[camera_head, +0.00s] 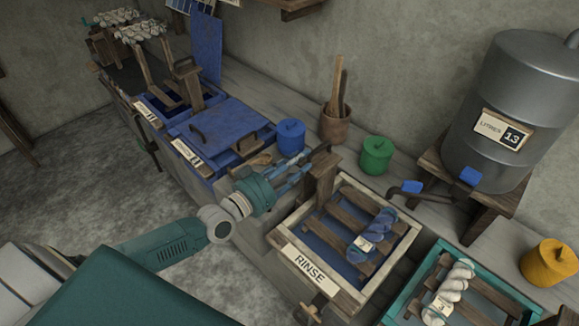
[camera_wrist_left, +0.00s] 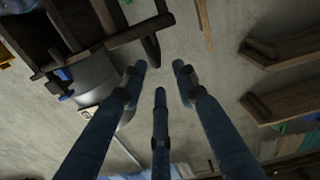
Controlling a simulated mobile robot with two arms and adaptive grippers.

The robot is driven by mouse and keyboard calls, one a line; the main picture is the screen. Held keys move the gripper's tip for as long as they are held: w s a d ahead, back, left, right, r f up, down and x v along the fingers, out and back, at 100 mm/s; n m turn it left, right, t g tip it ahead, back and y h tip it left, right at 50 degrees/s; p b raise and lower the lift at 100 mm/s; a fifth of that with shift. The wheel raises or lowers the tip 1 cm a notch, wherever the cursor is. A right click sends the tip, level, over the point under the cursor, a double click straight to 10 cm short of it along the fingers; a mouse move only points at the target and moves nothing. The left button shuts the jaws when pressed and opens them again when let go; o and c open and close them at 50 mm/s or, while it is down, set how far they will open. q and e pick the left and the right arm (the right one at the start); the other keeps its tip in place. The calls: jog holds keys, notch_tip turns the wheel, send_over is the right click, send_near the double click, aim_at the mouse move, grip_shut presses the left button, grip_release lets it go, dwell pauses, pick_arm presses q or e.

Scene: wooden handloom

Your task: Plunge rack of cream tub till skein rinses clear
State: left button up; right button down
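The cream tub (camera_head: 401,248) with the RINSE sign (camera_head: 310,265) stands right of centre in the head view, with dark blue liquid inside. A wooden slatted rack (camera_head: 345,213) sits in it, its upright handle post (camera_head: 320,178) at the back left corner. A blue skein (camera_head: 374,232) with a small tag lies across the slats. My left gripper (camera_head: 302,168) is beside the top of the post; I cannot tell whether it touches. In the left wrist view its three fingers (camera_wrist_left: 160,82) are spread, with nothing visible between them. My right gripper is not in view.
A teal tub (camera_head: 397,304) with a white skein (camera_head: 449,290) stands at right. Blue vats with a lid (camera_head: 226,126) are at left. Blue (camera_head: 291,137), green (camera_head: 376,156) and yellow (camera_head: 549,263) pots, a wooden crock (camera_head: 335,124) and a metal water tank (camera_head: 515,95) stand behind.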

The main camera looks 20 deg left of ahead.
pick_arm(q)
jog(key=v, duration=0.3)
jog(key=shift+s+a, duration=0.15)
jog(key=shift+s, duration=0.2)
dwell(0.9)
